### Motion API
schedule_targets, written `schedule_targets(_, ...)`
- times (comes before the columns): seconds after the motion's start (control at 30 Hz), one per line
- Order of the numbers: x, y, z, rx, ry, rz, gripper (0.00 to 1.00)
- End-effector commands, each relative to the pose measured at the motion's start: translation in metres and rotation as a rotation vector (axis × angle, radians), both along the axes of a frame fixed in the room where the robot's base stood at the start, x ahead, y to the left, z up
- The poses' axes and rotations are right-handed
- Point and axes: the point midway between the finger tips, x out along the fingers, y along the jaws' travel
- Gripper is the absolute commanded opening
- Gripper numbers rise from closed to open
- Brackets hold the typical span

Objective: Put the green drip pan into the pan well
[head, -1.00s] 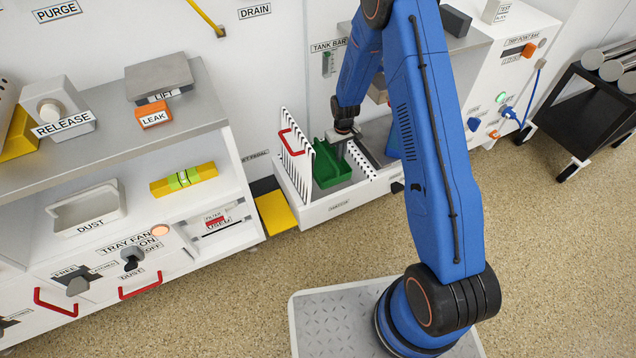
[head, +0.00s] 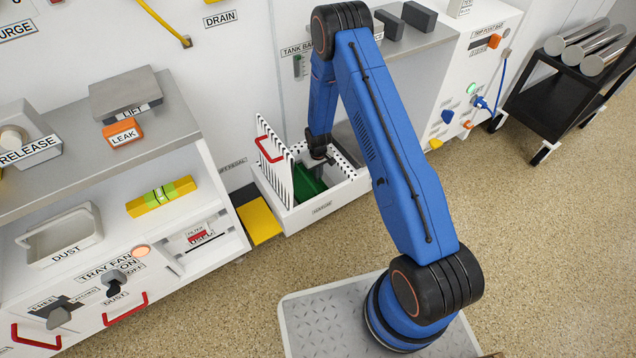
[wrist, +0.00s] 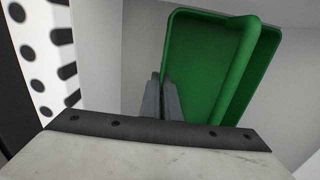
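The green drip pan (head: 308,183) is down inside the white open drawer (head: 322,208), between its slotted white plates, and the drawer's front wall hides its lower part. The wrist view shows the pan (wrist: 205,65) tilted in the picture, with its rim running to my fingertips. In the wrist view my gripper's fingers (wrist: 163,98) are close together and look shut on the pan's left wall. Whether the pan touches the floor below cannot be told. No label reading pan well is legible.
A tall slotted plate with a red handle (head: 270,150) stands at the drawer's left. A yellow pedal (head: 259,221) lies left of the drawer. A grey shelf (head: 418,40) overhangs behind my arm. The floor in front is clear.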

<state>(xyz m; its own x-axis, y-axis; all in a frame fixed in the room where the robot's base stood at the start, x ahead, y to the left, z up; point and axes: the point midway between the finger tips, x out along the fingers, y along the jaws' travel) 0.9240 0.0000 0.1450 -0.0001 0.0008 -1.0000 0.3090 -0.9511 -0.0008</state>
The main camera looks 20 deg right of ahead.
Motion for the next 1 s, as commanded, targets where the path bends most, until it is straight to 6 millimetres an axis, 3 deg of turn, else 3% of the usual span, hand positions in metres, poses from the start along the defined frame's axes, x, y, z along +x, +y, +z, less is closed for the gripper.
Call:
schedule_targets(0.37,0.000,0.000,-0.038,0.000,0.001,0.000,0.00)
schedule_targets(0.77,0.000,0.000,-0.043,0.000,0.001,0.000,0.00)
schedule_targets(0.87,0.000,0.000,-0.043,0.000,0.001,0.000,0.22)
schedule_targets(1.0,0.000,0.000,-0.042,0.000,0.001,0.000,0.22)
